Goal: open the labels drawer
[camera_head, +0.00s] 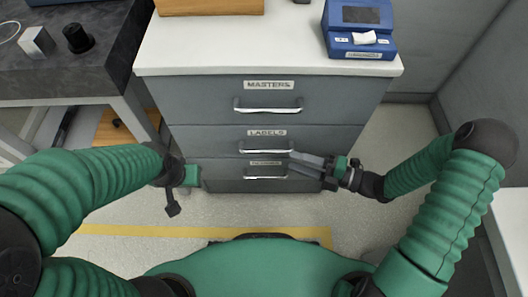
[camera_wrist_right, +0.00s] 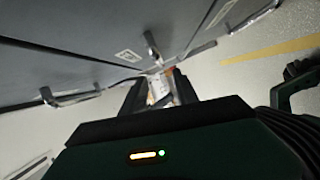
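The labels drawer (camera_head: 220,138) is the middle drawer of a grey cabinet. It looks closed, flush with the drawers around it. Its silver bar handle (camera_head: 262,148) sits below a "LABELS" plate (camera_head: 267,133). My right gripper (camera_head: 293,162) reaches in from the right, with its fingertips by the right end of this handle. In the right wrist view its two dark fingers (camera_wrist_right: 160,85) stand apart, and a handle end shows just beyond them. I cannot tell whether the handle lies between them. My left gripper (camera_head: 173,205) is left of the cabinet's front, clear of the handles; its fingers are unclear.
The "MASTERS" drawer (camera_head: 190,103) is above and another handled drawer (camera_head: 222,170) is below, partly behind my right gripper. A blue device (camera_head: 358,38) stands on the white cabinet top (camera_head: 230,52). A dark bench (camera_head: 75,70) is at left. Floor in front is clear, with a yellow line (camera_head: 130,230).

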